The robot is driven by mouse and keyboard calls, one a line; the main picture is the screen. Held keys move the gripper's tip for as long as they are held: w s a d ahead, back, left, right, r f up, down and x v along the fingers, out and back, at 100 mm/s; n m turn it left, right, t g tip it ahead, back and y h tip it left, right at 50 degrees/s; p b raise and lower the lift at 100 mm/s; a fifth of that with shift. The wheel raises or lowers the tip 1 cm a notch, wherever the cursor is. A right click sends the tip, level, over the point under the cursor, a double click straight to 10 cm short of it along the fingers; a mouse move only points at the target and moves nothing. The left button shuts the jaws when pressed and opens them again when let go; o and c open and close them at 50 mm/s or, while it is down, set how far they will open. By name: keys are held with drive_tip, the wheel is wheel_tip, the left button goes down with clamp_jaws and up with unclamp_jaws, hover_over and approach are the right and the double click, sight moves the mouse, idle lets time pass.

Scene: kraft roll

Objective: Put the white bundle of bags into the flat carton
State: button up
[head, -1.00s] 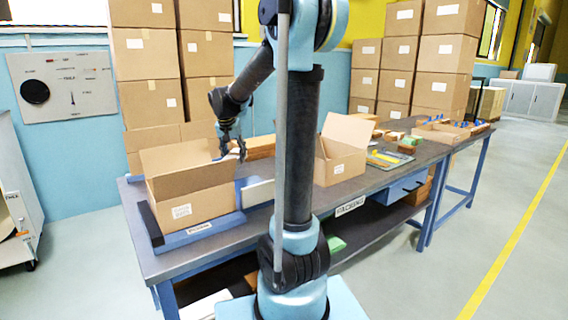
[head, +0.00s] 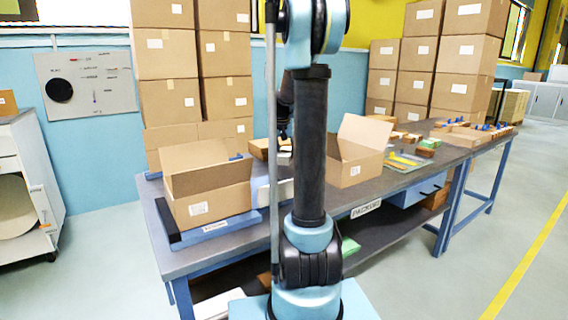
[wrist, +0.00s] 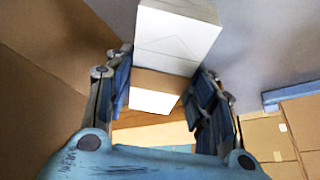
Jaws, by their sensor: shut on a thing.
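The white bundle of bags (wrist: 178,32) has a brown band around it. In the wrist view it sits between the two fingers of my gripper (wrist: 160,88), which is shut on it. In the head view my gripper is mostly hidden behind my own arm. An open carton (head: 210,200) stands on the left of the bench in a blue holder. A second open carton (head: 362,168) with raised flaps stands to the right of my arm. I cannot tell for sure which is the flat carton. The bundle is outside both cartons as far as I can see.
The grey packing bench (head: 262,238) runs to the back right. Green and yellow items (head: 405,160) and wooden trays (head: 470,133) lie beyond the right carton. Stacked closed boxes (head: 168,100) stand behind the bench. A brown cardboard surface (wrist: 45,70) fills the wrist view's left side.

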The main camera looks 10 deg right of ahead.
drive_tip(key=shift+d+f, duration=0.2)
drive_tip(key=shift+f, duration=2.25)
drive_tip(key=o, duration=1.2)
drive_tip(key=shift+o, duration=0.2)
